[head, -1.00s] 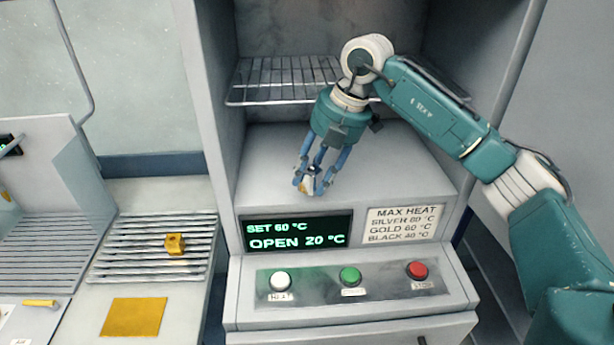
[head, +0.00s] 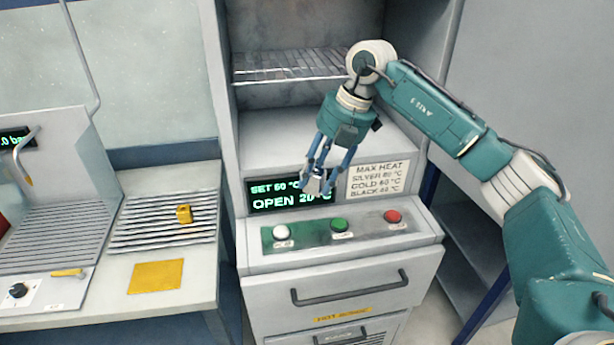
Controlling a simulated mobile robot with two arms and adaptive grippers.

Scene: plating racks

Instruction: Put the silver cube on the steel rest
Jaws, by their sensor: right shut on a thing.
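My right gripper (head: 318,186) is shut on a small silver-grey piece, the silver cube (head: 314,185), mostly hidden between the fingers. It hangs in front of the oven's display, clear of the oven chamber floor. A slatted steel rest (head: 130,233) is set in the counter to the left, with a gold cube (head: 184,214) on it. Another slatted steel surface (head: 55,232) lies further left; I cannot tell which one the task names. My left gripper is not in view.
The open oven (head: 285,135) has a wire shelf (head: 290,75) and a display (head: 270,198) reading SET 60 °C, OPEN 20 °C. Below are white, green and red buttons and a drawer handle (head: 350,290). A yellow square (head: 156,276) marks the counter. The slats around the gold cube are bare.

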